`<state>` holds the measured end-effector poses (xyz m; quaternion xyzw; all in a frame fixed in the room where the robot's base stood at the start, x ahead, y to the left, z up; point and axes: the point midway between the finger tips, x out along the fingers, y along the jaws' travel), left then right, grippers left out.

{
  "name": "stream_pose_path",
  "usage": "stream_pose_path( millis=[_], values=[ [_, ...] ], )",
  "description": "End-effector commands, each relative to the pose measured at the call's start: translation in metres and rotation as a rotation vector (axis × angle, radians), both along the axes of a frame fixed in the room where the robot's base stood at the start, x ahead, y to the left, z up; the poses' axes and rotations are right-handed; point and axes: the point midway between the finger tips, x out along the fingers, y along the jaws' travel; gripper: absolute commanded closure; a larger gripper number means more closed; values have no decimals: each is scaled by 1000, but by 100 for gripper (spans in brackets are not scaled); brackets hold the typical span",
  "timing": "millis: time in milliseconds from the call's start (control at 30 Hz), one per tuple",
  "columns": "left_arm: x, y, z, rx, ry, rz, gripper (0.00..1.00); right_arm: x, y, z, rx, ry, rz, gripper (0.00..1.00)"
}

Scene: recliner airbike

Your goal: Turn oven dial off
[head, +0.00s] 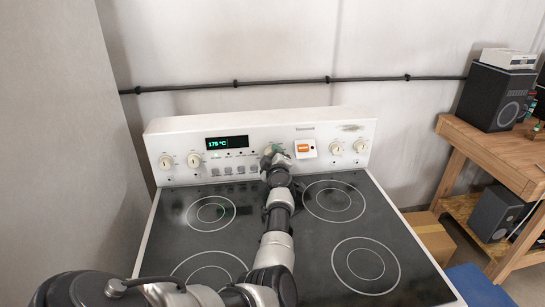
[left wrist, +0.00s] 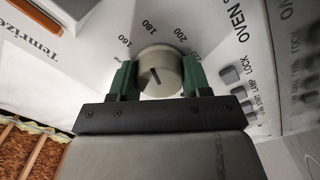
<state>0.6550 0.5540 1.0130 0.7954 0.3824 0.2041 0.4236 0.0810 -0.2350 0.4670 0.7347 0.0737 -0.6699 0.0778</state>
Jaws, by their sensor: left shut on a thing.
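The oven dial (left wrist: 160,73) is a round, light grey knob with a dark pointer line, and printed numbers such as 160, 180, 200 and 220 surround it. My left gripper (left wrist: 160,82) has its green fingers on both sides of the dial, shut on it. In the head view my left gripper (head: 274,156) reaches the middle of the white control panel (head: 180,127) and mostly hides the dial. The green display (head: 227,143) on the panel reads 175 °C. My right gripper is not in view.
The black glass cooktop (head: 263,240) lies under my left arm. Other knobs (head: 166,162) sit at both ends of the panel, and an orange switch (head: 303,148) is just right of my gripper. A wooden bench (head: 500,155) with a speaker (head: 497,96) stands at the right.

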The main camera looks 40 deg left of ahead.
Motion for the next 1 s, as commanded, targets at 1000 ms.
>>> stream_pose_path(
  millis=[1000],
  values=[
    [0, -1, -3, -597, -742, 0, 76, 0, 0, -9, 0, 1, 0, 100]
  ],
)
